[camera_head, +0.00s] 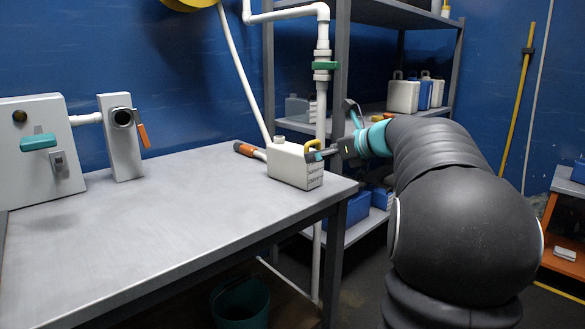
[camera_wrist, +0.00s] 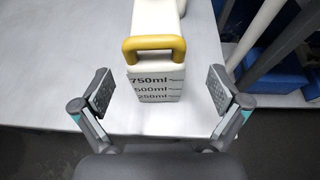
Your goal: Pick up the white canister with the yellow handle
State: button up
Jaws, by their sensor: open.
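The white canister (camera_head: 290,167) with the yellow handle (camera_head: 313,146) stands upright near the right end of the grey table (camera_head: 150,235). In the wrist view the canister (camera_wrist: 155,85) shows volume marks on its side, and its yellow handle (camera_wrist: 154,45) faces me. My gripper (camera_wrist: 157,92) is open, with one finger on each side of the canister and a gap to both. In the head view my gripper (camera_head: 322,154) is at the handle end of the canister. Whether anything touches is hidden there.
An orange-handled tool (camera_head: 247,149) lies behind the canister. A white pipe with a green valve (camera_head: 325,66) rises behind the table's right end. A shelf rack (camera_head: 372,108) holds several canisters. A panel (camera_head: 40,150) stands at left. The table's middle is clear.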

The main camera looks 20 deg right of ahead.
aim_at(294, 159)
jog(key=shift+a+b+x, duration=0.2)
jog(key=shift+b+x, duration=0.1)
jog(key=shift+x, duration=3.05)
jog(key=shift+s+r, duration=0.15)
jog(key=c, duration=1.3)
